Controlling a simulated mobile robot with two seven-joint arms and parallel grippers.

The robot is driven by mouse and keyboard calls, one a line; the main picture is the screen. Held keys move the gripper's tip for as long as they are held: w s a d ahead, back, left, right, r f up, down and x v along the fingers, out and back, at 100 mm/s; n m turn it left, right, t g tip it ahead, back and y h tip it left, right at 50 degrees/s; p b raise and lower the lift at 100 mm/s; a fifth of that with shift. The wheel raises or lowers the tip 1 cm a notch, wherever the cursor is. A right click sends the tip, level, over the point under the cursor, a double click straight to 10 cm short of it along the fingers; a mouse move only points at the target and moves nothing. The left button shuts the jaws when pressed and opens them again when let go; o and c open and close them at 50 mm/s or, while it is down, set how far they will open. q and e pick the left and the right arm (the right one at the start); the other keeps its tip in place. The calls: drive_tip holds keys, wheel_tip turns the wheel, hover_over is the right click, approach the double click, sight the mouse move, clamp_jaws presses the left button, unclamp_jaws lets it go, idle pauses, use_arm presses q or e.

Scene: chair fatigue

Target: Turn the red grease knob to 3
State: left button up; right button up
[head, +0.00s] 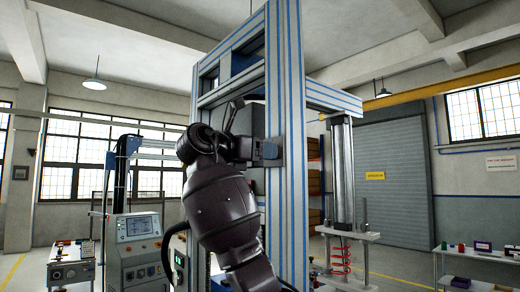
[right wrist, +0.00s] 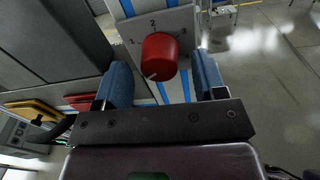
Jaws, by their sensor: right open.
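The red grease knob (right wrist: 159,52) sits on a pale plate (right wrist: 176,21) with marks 1, 2 and 3 around it, 1 at left, 2 at the top and 3 at right. A short white mark shows on the knob's lower edge in the right wrist view; I cannot tell which number it stands for. My right gripper (right wrist: 161,64) is open, with one blue finger pad on each side of the knob and visible gaps. In the head view my right gripper (head: 268,150) is at the upright post, and the knob is hidden there. My left gripper is not in view.
The tall aluminium frame (head: 287,80) with blue stripes stands close to my right arm. A control cabinet (head: 139,226) with a screen stands at left. A test rig with a red spring (head: 341,259) is at right, and a table with small boxes (head: 482,247) is farther right.

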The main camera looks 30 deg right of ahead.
drive_tip(key=shift+d, duration=0.2)
drive_tip(key=c, duration=0.9)
